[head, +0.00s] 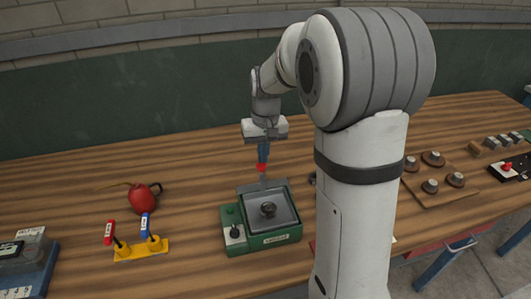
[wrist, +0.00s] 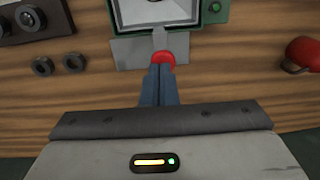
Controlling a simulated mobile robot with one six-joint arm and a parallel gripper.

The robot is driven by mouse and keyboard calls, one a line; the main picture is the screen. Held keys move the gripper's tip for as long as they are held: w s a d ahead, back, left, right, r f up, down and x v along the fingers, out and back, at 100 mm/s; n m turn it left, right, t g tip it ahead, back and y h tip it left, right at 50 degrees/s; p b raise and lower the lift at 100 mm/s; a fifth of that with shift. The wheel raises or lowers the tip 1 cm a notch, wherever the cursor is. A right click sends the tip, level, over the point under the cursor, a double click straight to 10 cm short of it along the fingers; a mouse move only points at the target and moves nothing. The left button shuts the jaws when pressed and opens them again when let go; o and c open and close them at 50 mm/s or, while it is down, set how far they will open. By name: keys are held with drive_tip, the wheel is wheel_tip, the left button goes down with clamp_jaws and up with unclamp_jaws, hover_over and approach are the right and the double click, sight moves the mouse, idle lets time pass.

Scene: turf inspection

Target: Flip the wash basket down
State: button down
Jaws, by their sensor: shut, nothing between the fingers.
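The green washer unit (head: 273,239) stands on the wooden bench, with a grey tray-like basket (head: 284,213) in its top. A dark round part (head: 268,210) shows within it. A grey lever (head: 264,183) with a red knob (head: 261,167) rises at its back edge; the knob also shows in the wrist view (wrist: 164,57). My gripper (head: 263,157) is shut, its blue fingers together and empty. In the wrist view the fingertips (wrist: 160,68) are right at the knob, overlapping it; I cannot tell whether they touch. The washer is partly cut off in the wrist view.
A red oil can (head: 144,198) and a yellow stand with red and blue handles (head: 141,249) are left of the washer. A wooden board with several round parts (head: 433,187) lies on the right, beyond my arm. Open bench lies behind the washer.

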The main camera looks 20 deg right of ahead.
sight(264, 168)
drive_tip(key=shift+f, duration=0.35)
wheel_tip(264, 168, down, 5)
drive_tip(key=b, duration=0.3)
drive_tip(key=shift+s, duration=0.2)
drive_tip(key=shift+r, duration=0.2)
wheel_tip(264, 168, up, 14)
drive_tip(key=p, duration=0.2)
drive_tip(key=shift+w+d, duration=0.25)
drive_tip(key=shift+d, duration=0.15)
